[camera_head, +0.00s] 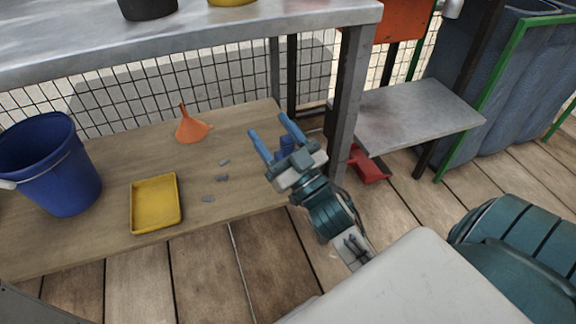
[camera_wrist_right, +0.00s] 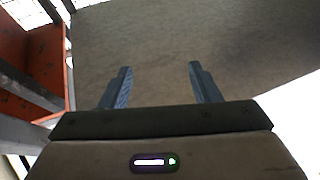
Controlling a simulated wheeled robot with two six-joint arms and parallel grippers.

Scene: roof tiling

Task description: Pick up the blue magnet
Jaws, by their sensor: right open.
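My right gripper (camera_head: 268,124) is open, its two blue fingers spread apart and pointing up and away over the right end of the wooden lower shelf (camera_head: 240,135). In the right wrist view, the gap between the fingertips (camera_wrist_right: 158,68) is empty, with a plain grey-brown surface beyond. I cannot make out a blue magnet for certain. Several small grey-blue pieces (camera_head: 222,178) lie on the shelf left of the gripper, too small to identify. A blue patch shows near the finger bases; I cannot tell whether it is part of the gripper. My left gripper is not in view.
On the lower shelf are a blue bucket (camera_head: 52,165), a yellow tray (camera_head: 156,203) and an orange funnel (camera_head: 190,127). A metal table leg (camera_head: 348,95) stands right of my right gripper. A low grey side shelf (camera_head: 415,112) and a red object (camera_head: 368,165) are farther right.

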